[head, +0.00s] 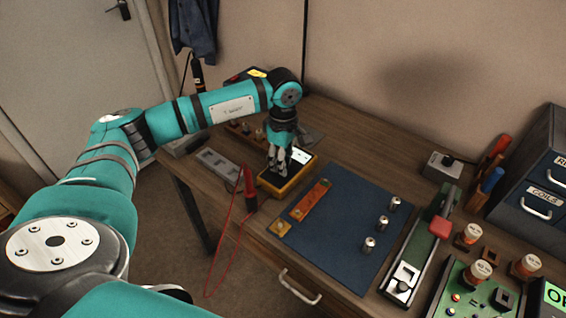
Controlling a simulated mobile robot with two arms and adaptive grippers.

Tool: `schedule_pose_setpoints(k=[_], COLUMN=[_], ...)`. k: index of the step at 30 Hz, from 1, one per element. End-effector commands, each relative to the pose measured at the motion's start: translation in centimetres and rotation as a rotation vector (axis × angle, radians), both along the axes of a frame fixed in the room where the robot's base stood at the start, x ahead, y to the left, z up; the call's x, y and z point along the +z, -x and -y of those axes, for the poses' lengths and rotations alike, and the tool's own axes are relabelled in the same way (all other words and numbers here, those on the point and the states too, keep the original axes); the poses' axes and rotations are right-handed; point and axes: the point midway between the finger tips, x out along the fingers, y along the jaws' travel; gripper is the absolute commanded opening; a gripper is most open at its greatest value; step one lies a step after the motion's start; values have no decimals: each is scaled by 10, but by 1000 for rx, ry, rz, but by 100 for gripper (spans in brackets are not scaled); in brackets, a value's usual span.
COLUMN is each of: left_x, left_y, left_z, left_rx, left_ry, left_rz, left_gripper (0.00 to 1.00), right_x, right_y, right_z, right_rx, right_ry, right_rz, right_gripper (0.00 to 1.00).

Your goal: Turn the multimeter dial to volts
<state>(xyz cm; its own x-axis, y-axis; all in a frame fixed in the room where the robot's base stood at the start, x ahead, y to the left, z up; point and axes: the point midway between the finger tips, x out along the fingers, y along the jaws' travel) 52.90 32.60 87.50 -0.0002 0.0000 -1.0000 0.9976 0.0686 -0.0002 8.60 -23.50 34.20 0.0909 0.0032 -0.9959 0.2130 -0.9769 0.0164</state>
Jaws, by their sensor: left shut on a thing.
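The multimeter (277,190) has a yellow case and a pale lit display (301,156). It lies at the left front of the wooden bench. My left gripper (277,167) reaches down over it from above, with its fingers shut at the face below the display. The fingers cover the dial, so they appear shut on it. I cannot read the dial's pointer or its markings. My right gripper is not in view.
A red test lead (235,220) hangs over the bench's front edge beside the multimeter. A blue mat (335,225) to the right carries several metal cylinders and an orange strip. A grey strip (218,164) lies left of the meter. A green circuit board (470,290) and drawers stand at right.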

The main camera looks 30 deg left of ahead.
Motion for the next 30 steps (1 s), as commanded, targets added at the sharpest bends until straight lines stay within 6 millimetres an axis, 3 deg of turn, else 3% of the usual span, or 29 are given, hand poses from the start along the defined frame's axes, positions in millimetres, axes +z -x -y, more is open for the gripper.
schedule_pose_setpoints(k=[15, 16, 20, 30], left_x=[1, 1, 0, 3], left_y=[0, 0, 0, 0], left_z=[0, 0, 0, 0], left_rx=[-17, -17, -17, -16], left_ry=[1, 1, 1, 1], left_rz=[0, 0, 0, 1], left_gripper=[0, 33, 50, 53], right_x=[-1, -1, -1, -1], right_y=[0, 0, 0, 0], right_z=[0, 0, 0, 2], right_rx=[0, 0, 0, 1], right_ry=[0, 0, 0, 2], right_rz=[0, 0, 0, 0], right_gripper=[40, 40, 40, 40])
